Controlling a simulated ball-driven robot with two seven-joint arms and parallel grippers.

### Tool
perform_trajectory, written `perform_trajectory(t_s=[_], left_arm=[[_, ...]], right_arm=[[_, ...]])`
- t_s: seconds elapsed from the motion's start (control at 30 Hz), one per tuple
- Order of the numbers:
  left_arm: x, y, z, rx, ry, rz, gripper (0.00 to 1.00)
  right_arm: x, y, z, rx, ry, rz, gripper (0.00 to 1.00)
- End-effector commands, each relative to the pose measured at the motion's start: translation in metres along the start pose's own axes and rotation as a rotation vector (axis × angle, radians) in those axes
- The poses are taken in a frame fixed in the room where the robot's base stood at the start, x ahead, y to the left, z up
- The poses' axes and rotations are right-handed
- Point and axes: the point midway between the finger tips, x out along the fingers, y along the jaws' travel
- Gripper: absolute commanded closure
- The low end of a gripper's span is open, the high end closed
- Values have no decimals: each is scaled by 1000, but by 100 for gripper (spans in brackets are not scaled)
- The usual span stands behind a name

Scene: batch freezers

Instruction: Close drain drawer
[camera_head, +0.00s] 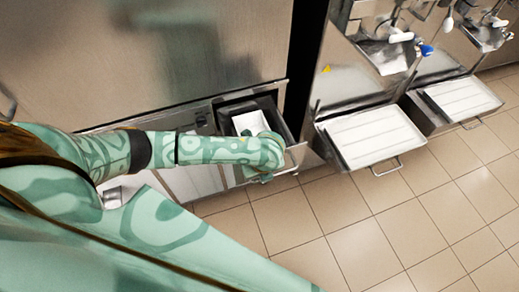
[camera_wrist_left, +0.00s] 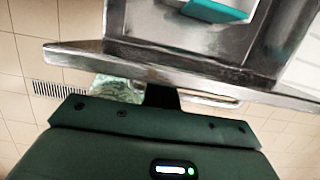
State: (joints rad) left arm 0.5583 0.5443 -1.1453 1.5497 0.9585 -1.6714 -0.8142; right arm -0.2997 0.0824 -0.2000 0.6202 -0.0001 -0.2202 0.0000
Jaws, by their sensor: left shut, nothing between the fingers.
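The drain drawer (camera_head: 292,146) is pulled out from the front of the steel unit in the head view. Its inside is dark and holds a white container (camera_head: 250,122). My left gripper (camera_head: 266,176) is at the drawer's front, and my forearm partly hides that front. In the left wrist view, the drawer's metal front edge (camera_wrist_left: 90,59) crosses the picture just beyond my left gripper (camera_wrist_left: 162,97). The dark fingers are shut and empty, close to that edge; I cannot tell whether they touch it. My right gripper is not in view.
Two pulled-out trays with white tops, a nearer one (camera_head: 370,135) and a farther one (camera_head: 462,98), stick out to the right with handles. Steel dispensing machines (camera_head: 365,65) stand above them. The tiled floor (camera_head: 340,225) in front is clear.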

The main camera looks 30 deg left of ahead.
Motion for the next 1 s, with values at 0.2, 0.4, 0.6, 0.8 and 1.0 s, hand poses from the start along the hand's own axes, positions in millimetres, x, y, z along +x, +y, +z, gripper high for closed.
perform_trajectory(t_s=[0.2,0.4,0.6,0.8,1.0], left_arm=[[9,0,37,-6,-5,4,100],[26,0,94,-6,-3,5,100],[36,0,133,-4,-1,3,100],[36,0,143,-1,0,0,100],[36,0,143,-1,0,0,100]], right_arm=[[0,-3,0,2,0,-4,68],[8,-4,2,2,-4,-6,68],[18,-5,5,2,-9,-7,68],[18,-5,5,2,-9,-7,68],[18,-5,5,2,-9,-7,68]])
